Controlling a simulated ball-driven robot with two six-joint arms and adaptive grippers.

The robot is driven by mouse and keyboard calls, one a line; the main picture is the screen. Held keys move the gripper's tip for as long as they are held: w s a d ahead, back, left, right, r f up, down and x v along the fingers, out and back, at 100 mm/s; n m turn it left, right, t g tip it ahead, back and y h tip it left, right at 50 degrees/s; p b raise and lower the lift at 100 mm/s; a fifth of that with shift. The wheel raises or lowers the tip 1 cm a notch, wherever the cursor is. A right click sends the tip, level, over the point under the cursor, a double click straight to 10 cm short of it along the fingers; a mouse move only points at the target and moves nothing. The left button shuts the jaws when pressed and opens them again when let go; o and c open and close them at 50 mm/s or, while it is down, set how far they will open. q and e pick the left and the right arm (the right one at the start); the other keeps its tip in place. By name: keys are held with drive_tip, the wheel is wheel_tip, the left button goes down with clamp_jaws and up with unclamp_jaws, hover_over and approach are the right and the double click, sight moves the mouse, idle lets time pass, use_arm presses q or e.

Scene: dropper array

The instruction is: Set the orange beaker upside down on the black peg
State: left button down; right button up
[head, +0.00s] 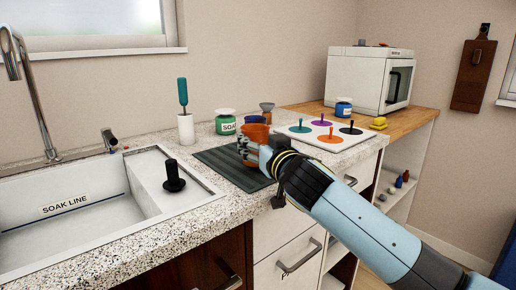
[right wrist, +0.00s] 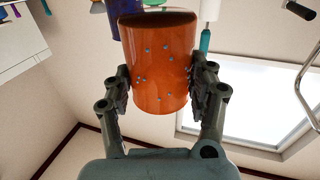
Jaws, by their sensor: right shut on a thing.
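The orange beaker (head: 256,131) is in my right gripper (head: 246,150), above or at the right part of the dark ribbed mat. In the right wrist view the beaker (right wrist: 157,65) sits between the two fingers (right wrist: 160,92), which press on its sides; small droplets show on its wall. I cannot tell for sure which way its opening faces, or whether it touches the mat. The black peg (head: 173,172) stands upright on a round base on the white ledge beside the sink, left of the gripper and bare. My left gripper is not in view.
The ribbed mat (head: 215,165) lies between peg and gripper. A teal-handled brush (head: 182,92) stands in a white holder (head: 186,128) behind the peg. A green jar (head: 225,122) is behind the mat. A white board (head: 300,142) with several coloured discs lies right. The sink (head: 70,228) is left.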

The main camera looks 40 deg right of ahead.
wheel_tip(320, 180, up, 2)
drive_tip(key=shift+r, duration=0.25)
drive_tip(key=s+d+r+p, duration=0.1)
drive_tip(key=s+d+r, duration=0.15)
drive_tip(key=s, duration=0.35)
drive_tip(key=s+d+r, duration=0.1)
drive_tip(key=s+r, duration=0.3)
drive_tip(key=s, duration=0.1)
drive_tip(key=s+a+f+n+y, duration=0.1)
drive_tip(key=a+f+n+y, duration=0.5)
drive_tip(key=a, duration=0.5)
drive_tip(key=s+a+r+n+g+y, duration=0.1)
drive_tip(key=s+a+r+n+y, duration=0.1)
drive_tip(key=a+r+y, duration=0.2)
drive_tip(key=a+y, duration=0.2)
drive_tip(key=a, duration=0.2)
drive_tip(key=shift+s+r+g+y, duration=0.2)
drive_tip(key=shift+s+g+y, duration=0.05)
drive_tip(key=shift+g+y, duration=0.15)
